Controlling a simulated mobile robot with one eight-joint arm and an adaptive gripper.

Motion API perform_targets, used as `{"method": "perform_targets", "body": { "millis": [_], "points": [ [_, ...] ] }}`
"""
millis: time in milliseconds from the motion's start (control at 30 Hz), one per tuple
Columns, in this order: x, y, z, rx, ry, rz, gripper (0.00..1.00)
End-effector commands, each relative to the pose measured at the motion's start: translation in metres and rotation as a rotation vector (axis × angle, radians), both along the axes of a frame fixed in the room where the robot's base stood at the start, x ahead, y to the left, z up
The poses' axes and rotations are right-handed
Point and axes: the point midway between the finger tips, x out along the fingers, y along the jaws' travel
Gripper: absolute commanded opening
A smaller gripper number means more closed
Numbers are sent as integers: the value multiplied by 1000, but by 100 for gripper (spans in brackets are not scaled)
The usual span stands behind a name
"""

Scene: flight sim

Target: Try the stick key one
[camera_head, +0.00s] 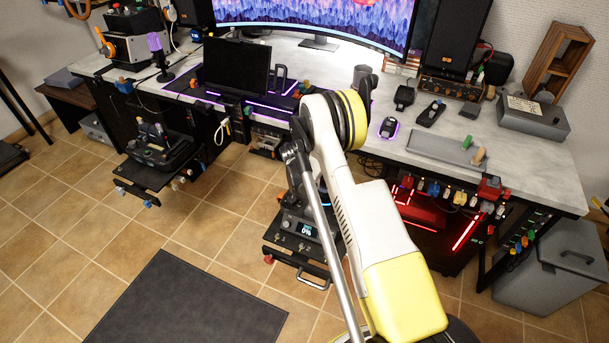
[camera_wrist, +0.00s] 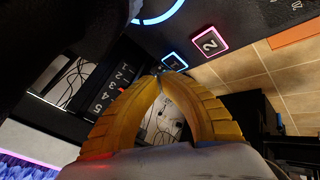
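In the wrist view, a small square key marked 1 (camera_wrist: 174,62) with a glowing blue border lies on a dark panel. A key marked 2 (camera_wrist: 210,42) with a pink border is up and right of it. My gripper (camera_wrist: 160,77) has two yellow ribbed fingers whose tips meet just below and left of key 1 in the picture. I see nothing held between them. Whether the tips touch the key cannot be told. In the head view, a dark unit with a lit display (camera_head: 306,230) stands below the desk, partly behind my arm. My gripper is hidden there.
A glowing blue ring (camera_wrist: 160,12) sits above the keys in the wrist view. A numbered strip (camera_wrist: 112,88) is left of the fingers. The desk (camera_head: 420,150) overhangs the unit, with a red-lit case (camera_head: 420,212) to its right. Tiled floor (camera_head: 215,215) is open at left.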

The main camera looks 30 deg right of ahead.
Motion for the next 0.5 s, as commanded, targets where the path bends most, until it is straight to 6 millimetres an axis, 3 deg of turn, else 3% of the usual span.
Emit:
{"method": "perform_targets", "body": {
  "millis": [500],
  "points": [
    [0,0,-4,0,0,0,0]
  ]
}}
